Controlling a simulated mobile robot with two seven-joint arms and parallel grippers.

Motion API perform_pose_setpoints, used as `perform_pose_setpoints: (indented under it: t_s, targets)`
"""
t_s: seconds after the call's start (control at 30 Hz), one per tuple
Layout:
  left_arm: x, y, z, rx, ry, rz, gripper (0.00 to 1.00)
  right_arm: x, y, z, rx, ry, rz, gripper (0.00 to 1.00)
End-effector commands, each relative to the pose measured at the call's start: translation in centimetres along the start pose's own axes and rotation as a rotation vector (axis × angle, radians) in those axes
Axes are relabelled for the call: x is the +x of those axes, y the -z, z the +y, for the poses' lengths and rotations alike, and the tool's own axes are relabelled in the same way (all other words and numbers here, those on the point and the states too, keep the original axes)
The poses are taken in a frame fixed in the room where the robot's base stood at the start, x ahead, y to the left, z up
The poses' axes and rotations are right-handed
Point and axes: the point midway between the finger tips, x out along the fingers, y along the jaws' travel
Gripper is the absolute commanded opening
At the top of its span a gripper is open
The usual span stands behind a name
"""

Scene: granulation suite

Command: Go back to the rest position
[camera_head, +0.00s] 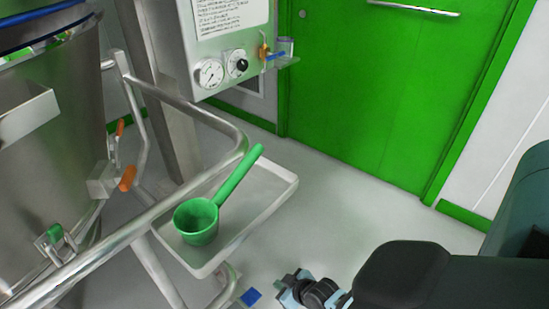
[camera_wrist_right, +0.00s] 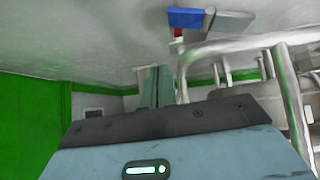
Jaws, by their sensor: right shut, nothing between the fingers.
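My right gripper (camera_head: 288,288) is at the bottom of the head view, below and to the right of the tray, with no object seen in it. Its two teal fingers (camera_wrist_right: 157,88) show close together in the right wrist view, shut and empty. My left gripper is not in either view. A green scoop (camera_head: 199,219) with a long handle lies on the pale tray (camera_head: 270,203), apart from my right gripper.
A large steel vessel (camera_head: 45,140) and tubular rail (camera_head: 170,205) stand at left. A control box (camera_head: 222,80) with gauges hangs above the tray. A green door (camera_head: 385,100) is behind. A blue pedal (camera_head: 251,297) is near my gripper. Open floor lies right of the tray.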

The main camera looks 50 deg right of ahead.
Motion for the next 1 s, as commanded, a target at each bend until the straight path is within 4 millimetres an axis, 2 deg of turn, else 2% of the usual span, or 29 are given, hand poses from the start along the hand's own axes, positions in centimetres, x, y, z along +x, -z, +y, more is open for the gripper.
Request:
perform_pose_setpoints:
  t_s: [0.5, 0.63, 0.77, 0.9, 1.0]
  targets:
    - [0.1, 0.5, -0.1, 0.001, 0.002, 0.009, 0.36, -0.4, -0.1, 0.1, 0.0, 0.001, -0.001, 0.0]
    - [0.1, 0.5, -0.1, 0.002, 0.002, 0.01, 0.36, -1.4, -1.6, -0.6, -0.006, 0.008, -0.018, 0.0]
    - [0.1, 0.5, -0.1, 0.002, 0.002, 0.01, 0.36, -4.2, -5.3, -2.5, -0.022, 0.03, -0.059, 0.0]
    - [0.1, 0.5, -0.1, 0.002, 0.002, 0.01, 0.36, -9.2, -10.0, -5.2, -0.037, 0.063, -0.116, 0.0]
    - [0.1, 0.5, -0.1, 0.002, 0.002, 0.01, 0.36, -13.0, -12.8, -7.0, -0.045, 0.085, -0.156, 0.0]
